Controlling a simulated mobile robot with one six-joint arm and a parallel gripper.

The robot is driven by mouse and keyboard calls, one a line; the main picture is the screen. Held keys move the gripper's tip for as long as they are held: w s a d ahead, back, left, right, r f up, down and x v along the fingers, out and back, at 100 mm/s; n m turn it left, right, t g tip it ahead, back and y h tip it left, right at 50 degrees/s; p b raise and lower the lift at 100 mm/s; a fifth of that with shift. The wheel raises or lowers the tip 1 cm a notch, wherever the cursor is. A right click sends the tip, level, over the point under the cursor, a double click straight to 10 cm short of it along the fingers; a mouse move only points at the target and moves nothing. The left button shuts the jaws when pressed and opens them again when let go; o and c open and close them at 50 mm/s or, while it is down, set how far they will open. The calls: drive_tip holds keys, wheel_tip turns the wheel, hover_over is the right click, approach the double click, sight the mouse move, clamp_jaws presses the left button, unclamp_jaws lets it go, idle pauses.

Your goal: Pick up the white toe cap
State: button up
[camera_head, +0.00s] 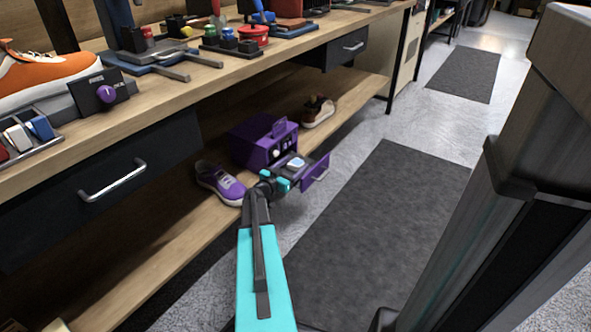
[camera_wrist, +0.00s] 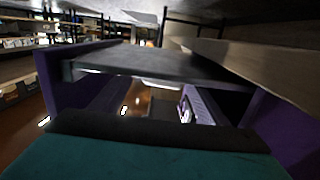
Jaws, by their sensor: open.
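A small white piece, which looks like the white toe cap (camera_head: 296,163), lies in the pulled-out drawer of a purple box (camera_head: 262,142) on the lower shelf. The drawer's purple front (camera_head: 317,172) has a metal handle. My gripper (camera_head: 282,178), with teal parts, is at the near side of the drawer, close to the white piece. It is open, and I see nothing held. In the wrist view, purple walls (camera_wrist: 75,75) flank a dark grey panel (camera_wrist: 150,63) close ahead. A teal and black part of my gripper fills the bottom. I cannot clearly make out the toe cap there.
A purple sneaker (camera_head: 220,184) sits on the lower shelf (camera_head: 165,238) left of the box, and a brown shoe (camera_head: 318,111) behind it. The workbench (camera_head: 150,100) overhangs the shelf. Floor with a dark mat (camera_head: 380,220) is clear to the right.

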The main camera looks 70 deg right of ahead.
drive_tip(key=shift+b+x, duration=0.35)
drive_tip(key=shift+x, duration=0.8)
drive_tip(key=shift+c, duration=0.2)
drive_tip(key=c, duration=1.1)
